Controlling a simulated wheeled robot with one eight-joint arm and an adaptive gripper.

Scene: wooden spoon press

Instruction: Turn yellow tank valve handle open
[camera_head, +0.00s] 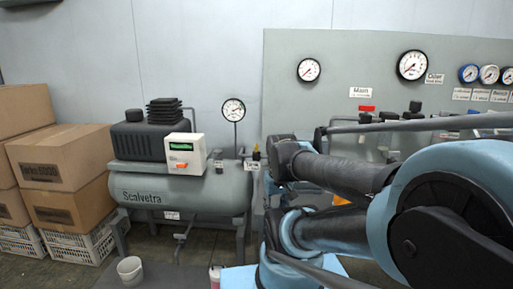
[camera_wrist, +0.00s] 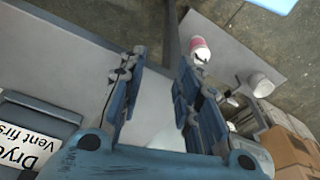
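The yellow tank valve handle (camera_head: 256,155) is a tiny yellow spot on a dark fitting at the right end of the grey tank (camera_head: 165,190), in the head view. Its exact turn angle is too small to read. My arm reaches in from the right and ends just right of this fitting. My gripper's fingers cannot be made out in the head view. In the wrist view my gripper (camera_wrist: 161,65) has its two blue fingers apart with nothing between them. I cannot make out the yellow handle in the wrist view.
A gauge (camera_head: 233,109) stands on a thin stem above the tank, beside a white control box (camera_head: 187,152). Cardboard boxes (camera_head: 61,157) are stacked at left. A white bucket (camera_head: 130,269) and a pink-and-white container (camera_wrist: 199,47) are low down. A "Dryer Vent first" label (camera_wrist: 27,135) shows in the wrist view.

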